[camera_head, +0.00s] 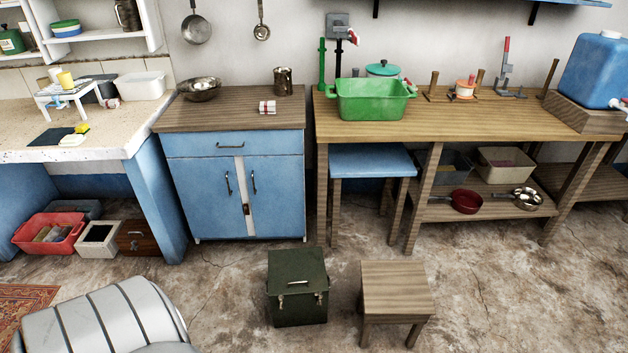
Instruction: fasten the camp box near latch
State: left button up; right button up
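The camp box appears to be the dark green box (297,306) on the floor, low in the middle of the picture. Its lid (297,265) looks down, and a pale handle (298,283) shows near the lid's front edge. Two small metal latches sit on the front face, a left latch (281,301) and a right latch (319,298). They are too small to tell whether they are fastened. Neither gripper is in view.
A wooden stool (396,288) stands close to the box's right. Behind are a blue cabinet (240,190), a blue-topped stool (372,161) and a wooden workbench (470,125). A red tub (48,233) is at the left. Floor is clear between cabinet and box.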

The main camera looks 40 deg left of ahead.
aim_at(319, 300)
jog(key=i+u, duration=0.1)
jog(key=u, duration=0.3)
jog(key=l+u, duration=0.15)
jog(key=u, duration=0.3)
jog(key=i+l+u, duration=0.1)
jog(key=u, duration=0.3)
jog(key=i+l+u, duration=0.1)
jog(key=u, duration=0.35)
